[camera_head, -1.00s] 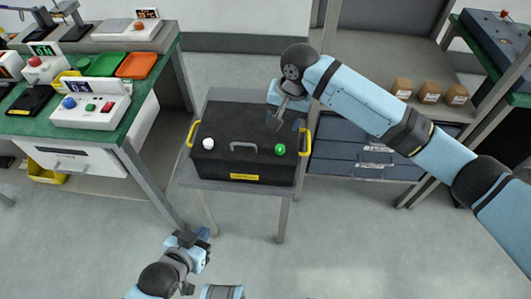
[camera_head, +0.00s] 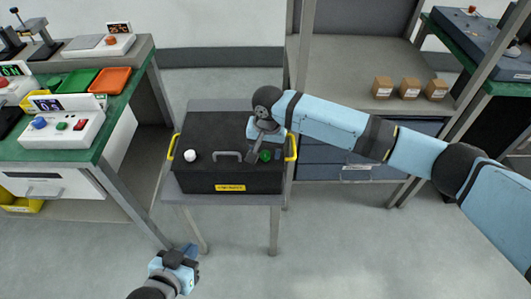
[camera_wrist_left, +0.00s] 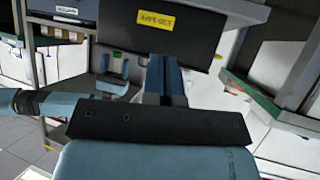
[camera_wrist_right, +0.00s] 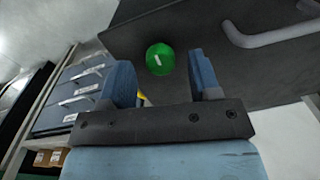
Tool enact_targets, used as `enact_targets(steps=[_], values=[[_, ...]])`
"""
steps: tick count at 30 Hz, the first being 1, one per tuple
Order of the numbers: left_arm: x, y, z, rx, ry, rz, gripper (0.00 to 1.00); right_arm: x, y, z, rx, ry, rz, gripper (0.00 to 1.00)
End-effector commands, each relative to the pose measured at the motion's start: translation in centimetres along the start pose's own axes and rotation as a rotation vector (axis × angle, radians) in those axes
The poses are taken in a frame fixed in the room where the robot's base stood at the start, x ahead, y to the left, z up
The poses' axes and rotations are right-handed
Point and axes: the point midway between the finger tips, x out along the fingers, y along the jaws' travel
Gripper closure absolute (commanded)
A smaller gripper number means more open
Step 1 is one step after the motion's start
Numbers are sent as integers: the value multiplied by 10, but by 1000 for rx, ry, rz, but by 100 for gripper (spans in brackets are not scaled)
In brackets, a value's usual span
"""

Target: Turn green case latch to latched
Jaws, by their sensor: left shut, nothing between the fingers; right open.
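The black case (camera_head: 232,180) sits on a small grey table. In the right wrist view the green latch (camera_wrist_right: 160,59) carries a short white mark and lies just beyond and between the fingers. My right gripper (camera_head: 255,152) is open beside the latch; its two fingers (camera_wrist_right: 160,80) look apart from the knob. My left gripper (camera_head: 190,252) is low in front of the table, shut and empty; its fingers (camera_wrist_left: 165,80) are together.
The case has a grey handle (camera_head: 228,156) between the knobs and yellow side handles (camera_head: 291,147). A green workbench (camera_head: 110,125) with devices and trays stands left. A shelf with several small boxes (camera_head: 409,88) and blue drawers is at the right. Floor in front is clear.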

Motion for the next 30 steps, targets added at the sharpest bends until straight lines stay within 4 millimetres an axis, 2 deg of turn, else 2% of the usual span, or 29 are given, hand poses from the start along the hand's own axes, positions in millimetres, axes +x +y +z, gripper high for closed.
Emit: enact_targets(steps=[4,12,13,19,25,30], values=[[0,0,0,0,4,2,100,10,0,0,-1,0,0,43],[-1,0,-3,0,9,2,100,11,0,0,-1,0,0,43],[-1,0,-3,0,9,2,100,11,0,0,-1,0,0,45],[0,0,-1,1,5,2,100,10,0,0,-1,0,0,91],[-1,0,0,1,-2,1,100,9,0,0,-5,-1,0,93],[-7,-2,-9,9,-10,-6,100,6,0,1,-34,-3,0,93]])
